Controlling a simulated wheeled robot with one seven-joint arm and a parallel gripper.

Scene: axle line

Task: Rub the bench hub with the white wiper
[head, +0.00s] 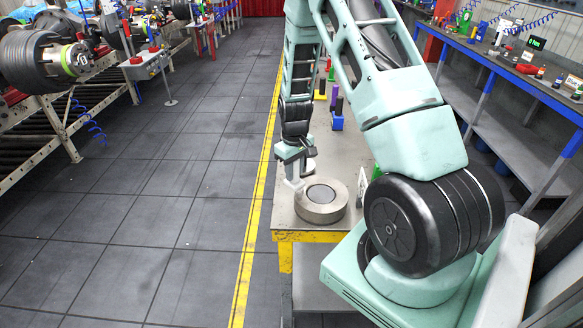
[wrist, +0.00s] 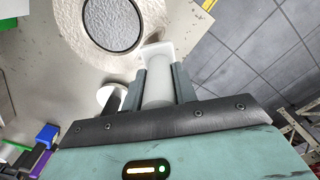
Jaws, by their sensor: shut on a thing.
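The bench hub (head: 321,203) is a round, pale metal ring with a dark grey disc in its middle, lying on the near end of the bench. In the wrist view the hub (wrist: 160,14) is at the top, partly cut off by the frame. My gripper (wrist: 158,78) is shut on the handle of the white wiper (wrist: 158,92). The wiper's flat square head points towards the hub and overlaps its rim in that view; I cannot tell whether they touch. In the head view my gripper (head: 291,152) is just behind and left of the hub, with the wiper (head: 297,184) beside the rim.
The bench (head: 292,220) has a yellow front edge. A white round piece (wrist: 110,96) lies beside my gripper. The tiled floor (head: 180,190) left of the yellow line is clear.

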